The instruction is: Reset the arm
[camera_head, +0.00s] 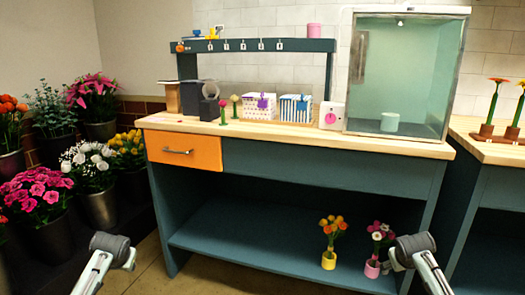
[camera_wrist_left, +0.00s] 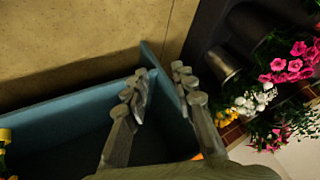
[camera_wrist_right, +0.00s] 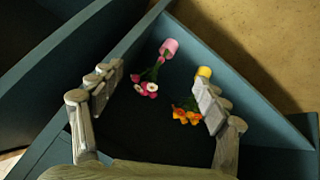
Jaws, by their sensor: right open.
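My left gripper shows in the left wrist view (camera_wrist_left: 161,75), its fingers parted with a narrow gap and nothing between them. It is over the left end of the blue-green workbench (camera_head: 320,163). My right gripper shows in the right wrist view (camera_wrist_right: 157,75), its fingers wide apart and empty. Beyond its fingers, a pink pot of pink and white flowers (camera_wrist_right: 169,48) and a yellow pot of orange flowers (camera_wrist_right: 204,72) stand on the bench's lower shelf. In the head view both arms come in low, in front of the bench, the left at lower left and the right at lower right.
Buckets of flowers (camera_head: 100,207) crowd the left wall. The bench top holds a pink-flower stem (camera_head: 223,112), patterned boxes (camera_head: 259,106) and a glass case (camera_head: 397,75) with a pale cup inside. An orange drawer (camera_head: 184,151) is shut. The shelf's left part is bare.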

